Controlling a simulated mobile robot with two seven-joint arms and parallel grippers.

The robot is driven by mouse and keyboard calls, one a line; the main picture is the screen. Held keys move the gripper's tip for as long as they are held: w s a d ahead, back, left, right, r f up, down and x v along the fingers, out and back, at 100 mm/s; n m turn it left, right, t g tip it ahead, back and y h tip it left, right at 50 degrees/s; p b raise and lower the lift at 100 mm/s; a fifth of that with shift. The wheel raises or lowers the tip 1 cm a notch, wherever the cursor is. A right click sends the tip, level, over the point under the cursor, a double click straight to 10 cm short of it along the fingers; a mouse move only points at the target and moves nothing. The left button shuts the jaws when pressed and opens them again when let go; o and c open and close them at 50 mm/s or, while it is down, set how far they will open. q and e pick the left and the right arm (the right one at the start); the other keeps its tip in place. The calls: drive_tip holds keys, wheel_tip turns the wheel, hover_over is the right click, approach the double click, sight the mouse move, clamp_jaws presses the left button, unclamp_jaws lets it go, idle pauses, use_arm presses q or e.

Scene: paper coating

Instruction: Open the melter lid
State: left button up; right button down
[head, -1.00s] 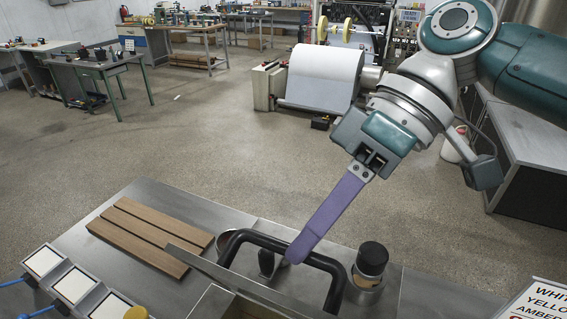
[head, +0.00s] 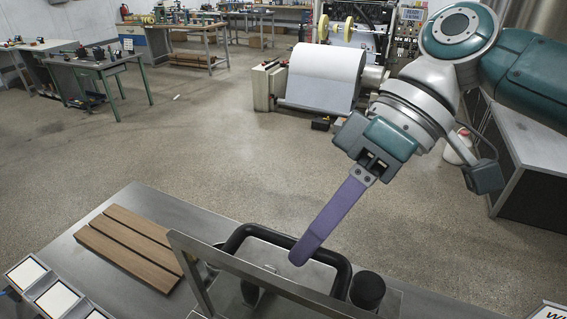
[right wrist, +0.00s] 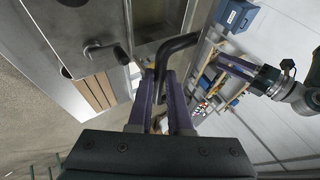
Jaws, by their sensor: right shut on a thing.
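The melter lid (head: 235,264) is a grey metal plate at the bottom middle of the head view, tilted up with its rim raised. A thick black bar handle (head: 247,231) loops out from its far side. It also shows in the right wrist view (right wrist: 177,44). My right gripper (head: 298,257) reaches down from the upper right, its long purple fingers shut on the handle's bar. In the right wrist view the fingers (right wrist: 160,88) lie on either side of the black bar. The melter's inside is hidden behind the lid.
Brown wooden slats (head: 132,244) lie on the metal bench (head: 190,212) left of the lid. A dark round-topped jar (head: 367,289) stands close to the right of the handle. White-topped pads (head: 50,303) are at the lower left. Open floor lies beyond the bench.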

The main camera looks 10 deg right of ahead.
drive_tip(key=c, duration=1.1)
unclamp_jaws()
drive_tip(key=shift+s+d+f, duration=0.2)
drive_tip(key=shift+s+f, duration=0.15)
drive_tip(key=shift+f, duration=0.05)
drive_tip(key=shift+o, duration=1.3)
drive_tip(key=shift+w+a+r, duration=0.1)
drive_tip(key=shift+w+r, duration=0.05)
drive_tip(key=shift+r, duration=0.05)
drive_tip(key=b+v, duration=0.4)
drive_tip(key=v, duration=0.6)
